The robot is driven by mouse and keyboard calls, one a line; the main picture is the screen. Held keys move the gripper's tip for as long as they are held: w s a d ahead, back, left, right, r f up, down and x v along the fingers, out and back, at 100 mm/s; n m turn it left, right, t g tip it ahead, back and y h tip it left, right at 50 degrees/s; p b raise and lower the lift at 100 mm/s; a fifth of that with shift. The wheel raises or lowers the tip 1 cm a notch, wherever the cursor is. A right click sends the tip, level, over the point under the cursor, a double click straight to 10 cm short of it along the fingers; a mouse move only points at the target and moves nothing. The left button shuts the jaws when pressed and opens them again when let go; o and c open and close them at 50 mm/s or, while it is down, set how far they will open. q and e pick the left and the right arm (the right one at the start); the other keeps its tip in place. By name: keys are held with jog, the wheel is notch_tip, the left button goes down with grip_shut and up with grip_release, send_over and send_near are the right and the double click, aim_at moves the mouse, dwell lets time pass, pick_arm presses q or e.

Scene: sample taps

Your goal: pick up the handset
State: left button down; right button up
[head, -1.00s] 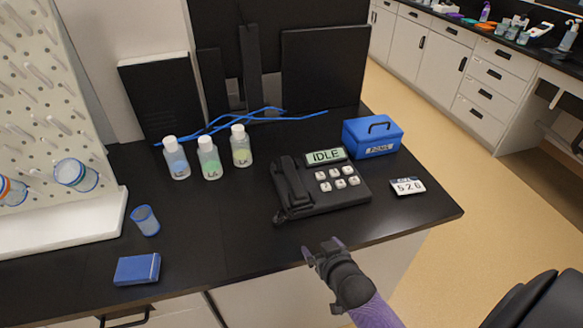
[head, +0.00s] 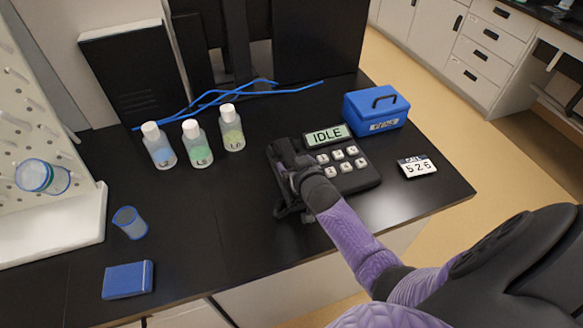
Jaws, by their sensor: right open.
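A black desk phone (head: 352,188) sits on the black bench, with a display reading IDLE (head: 327,134) and several white keys. Its black handset (head: 281,153) lies along the phone's left side, mostly hidden behind my right gripper. My right gripper (head: 288,168) is over the handset, its arm coming in from the lower right. Its jaws are open, and the dark fingers blend with the handset, so I cannot tell whether they touch it. My left gripper is not in view.
Three capped bottles (head: 196,146) stand left of the phone. A blue box (head: 376,110) and a number card (head: 417,167) are to its right. Blue tubes (head: 222,97) lie behind. A small cup (head: 130,222) and blue block (head: 128,280) are at the left.

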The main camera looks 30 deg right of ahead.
jog(key=shift+w+d+f, duration=0.2)
jog(key=shift+w+f, duration=0.05)
jog(key=shift+w, duration=0.3)
jog(key=shift+r, duration=0.1)
jog(key=shift+c, duration=0.6)
grip_shut()
